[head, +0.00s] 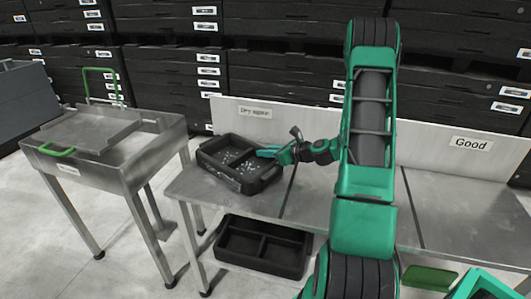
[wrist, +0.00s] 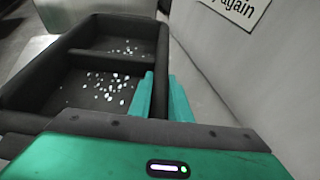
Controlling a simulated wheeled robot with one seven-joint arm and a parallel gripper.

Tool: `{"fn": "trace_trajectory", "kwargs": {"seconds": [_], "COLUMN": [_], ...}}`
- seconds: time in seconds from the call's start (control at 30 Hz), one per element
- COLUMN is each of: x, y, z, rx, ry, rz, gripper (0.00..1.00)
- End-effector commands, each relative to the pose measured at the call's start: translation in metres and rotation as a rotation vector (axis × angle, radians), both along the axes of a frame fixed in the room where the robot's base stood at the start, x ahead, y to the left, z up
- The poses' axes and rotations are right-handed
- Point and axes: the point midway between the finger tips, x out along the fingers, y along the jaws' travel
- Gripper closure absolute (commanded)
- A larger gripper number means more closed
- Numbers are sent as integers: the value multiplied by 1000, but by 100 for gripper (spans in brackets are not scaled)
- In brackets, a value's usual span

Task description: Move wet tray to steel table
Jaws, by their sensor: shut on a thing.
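The wet tray (head: 224,176) is black, with two compartments and white specks like drops on its floor. It is at the left end of the steel table (head: 305,200), in front of the "Dry again" sign (head: 255,112). I cannot tell whether it rests on the table or is just above it. My gripper (head: 268,153) is shut on the tray's right wall. In the wrist view the green fingers (wrist: 162,97) are on either side of the wall of the tray (wrist: 88,57), both compartments showing specks.
A second black two-compartment tray (head: 262,232) is on the lower shelf. A steel washer stand (head: 112,165) with a green-handled lid (head: 55,150) stands at left. A "Good" sign (head: 471,143) is on the back panel at right. Black drawers line the back. My arm hides the table's middle.

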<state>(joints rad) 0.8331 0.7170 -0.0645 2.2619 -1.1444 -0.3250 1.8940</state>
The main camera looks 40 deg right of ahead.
Motion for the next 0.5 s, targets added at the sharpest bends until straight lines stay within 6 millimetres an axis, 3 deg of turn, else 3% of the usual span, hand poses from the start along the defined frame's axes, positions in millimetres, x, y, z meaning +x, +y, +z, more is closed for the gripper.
{"fn": "trace_trajectory", "kwargs": {"seconds": [0.03,0.1,0.5], "x": [0,0,-2], "y": [0,0,-2], "z": [-1,-1,3], "rx": [1,0,-1], "ry": [0,0,0], "rz": [0,0,-2], "gripper": [81,64,64]}}
